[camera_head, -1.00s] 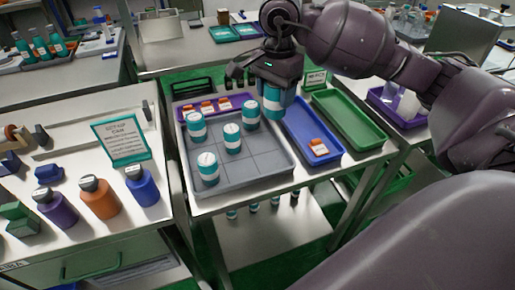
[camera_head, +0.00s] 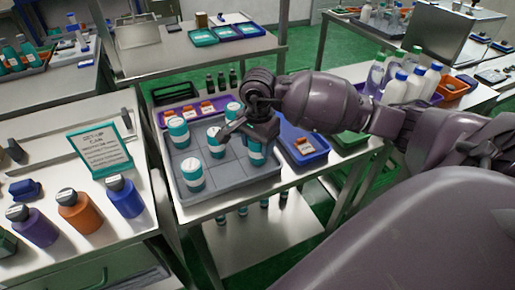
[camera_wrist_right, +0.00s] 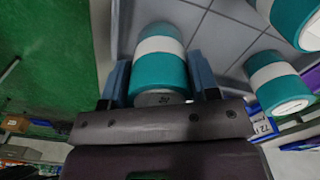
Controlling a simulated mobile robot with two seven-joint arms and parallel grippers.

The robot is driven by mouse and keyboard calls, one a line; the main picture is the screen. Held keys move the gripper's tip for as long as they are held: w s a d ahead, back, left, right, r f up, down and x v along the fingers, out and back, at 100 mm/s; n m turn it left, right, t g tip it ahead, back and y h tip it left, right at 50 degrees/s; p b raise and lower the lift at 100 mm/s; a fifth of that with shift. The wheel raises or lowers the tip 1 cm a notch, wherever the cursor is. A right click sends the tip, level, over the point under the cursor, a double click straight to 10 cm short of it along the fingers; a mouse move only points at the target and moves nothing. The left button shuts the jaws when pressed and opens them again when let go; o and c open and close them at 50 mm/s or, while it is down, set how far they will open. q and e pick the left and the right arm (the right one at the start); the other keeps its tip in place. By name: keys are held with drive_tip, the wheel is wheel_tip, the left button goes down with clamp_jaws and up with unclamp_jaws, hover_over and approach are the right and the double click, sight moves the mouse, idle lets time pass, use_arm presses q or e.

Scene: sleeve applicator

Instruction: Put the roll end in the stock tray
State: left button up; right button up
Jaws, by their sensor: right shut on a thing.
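My right gripper (camera_head: 255,136) is shut on a teal cylinder with a white band (camera_head: 256,153). The same cylinder shows between the fingers in the right wrist view (camera_wrist_right: 160,55), its lidded end toward the palm. It is upright over the right part of the grey tray (camera_head: 222,190); I cannot tell whether it touches the floor of the tray. Several like cylinders stand in that tray, such as one at the front left (camera_head: 193,174). No label marks any tray as the stock tray, and I cannot tell which thing is the roll end. My left gripper is not in view.
A blue tray (camera_head: 317,160) with an orange item (camera_head: 304,145) lies right of the grey tray, partly behind my arm. A green tray (camera_head: 350,139) lies beyond. A purple tray (camera_head: 165,118) with orange items lies behind. Several bottles (camera_head: 409,85) stand at right.

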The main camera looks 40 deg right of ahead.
drive_tip(key=shift+f, duration=0.95)
drive_tip(key=shift+f, duration=0.15)
drive_tip(key=o, duration=0.9)
drive_tip(key=shift+o, duration=0.2)
wheel_tip(320, 180, up, 12)
drive_tip(key=shift+r+p, duration=0.2)
drive_tip(key=shift+p, duration=0.2)
